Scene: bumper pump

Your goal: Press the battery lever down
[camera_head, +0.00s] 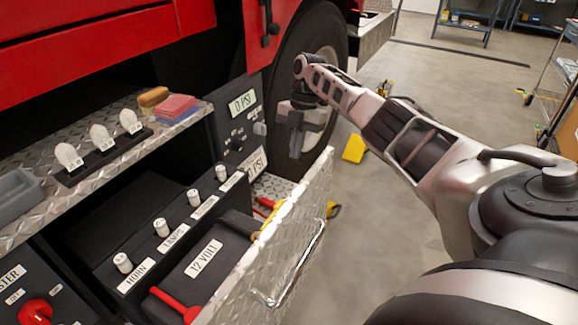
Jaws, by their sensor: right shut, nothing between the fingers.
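My right gripper (296,143) points down in front of the truck's tyre, at the right side of the bumper compartment. It is shut and empty, and it appears apart from the panels. No lever carries a readable battery label. A red handle (172,300) lies by the black box marked 12 VOLT (203,258), low in the compartment. A red knob (36,311) sits on the panel marked MASTER at the bottom left, partly cut off. Several white-topped switches (162,228) stand in a row, with labels including HORN. My left gripper is not in view.
Three white paddles (101,136) stand on a black base on the diamond-plate shelf. The open metal door (283,238) borders the compartment's right. The floor beyond has free room.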

